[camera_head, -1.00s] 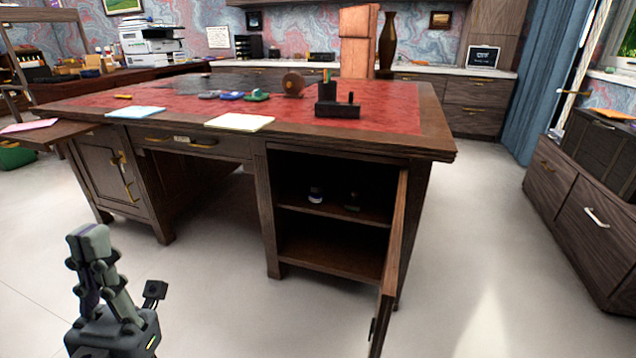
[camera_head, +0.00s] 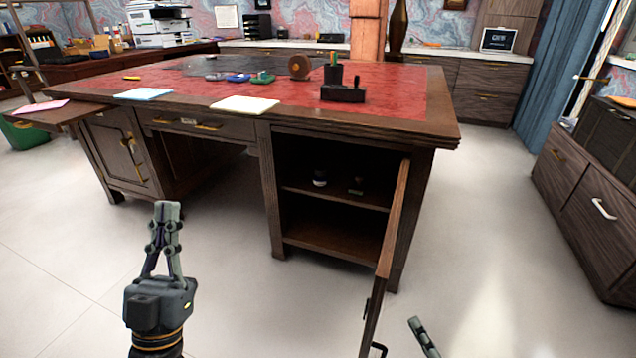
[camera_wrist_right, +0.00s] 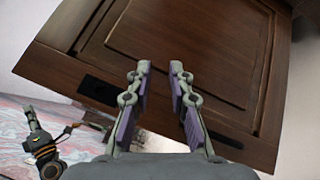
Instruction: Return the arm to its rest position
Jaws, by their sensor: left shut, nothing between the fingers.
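My left gripper (camera_head: 168,210) stands upright in front of the desk in the head view, shut and empty, clear of the furniture. Only a finger of my right gripper (camera_head: 422,336) shows at the bottom of the head view, right of the open cabinet door (camera_head: 391,225). In the right wrist view my right gripper (camera_wrist_right: 159,68) is open, its fingers apart with nothing between them. The panelled wooden door (camera_wrist_right: 190,50) fills much of that view behind the fingers; I cannot tell whether they touch it. My left gripper also shows there (camera_wrist_right: 36,125).
The wooden desk (camera_head: 350,128) has a red leather top with a pen holder (camera_head: 343,93), a tape roll (camera_head: 299,67) and paper pads (camera_head: 244,104). Small items lie on the open cabinet's shelf (camera_head: 335,196). A drawer unit (camera_head: 577,200) stands right.

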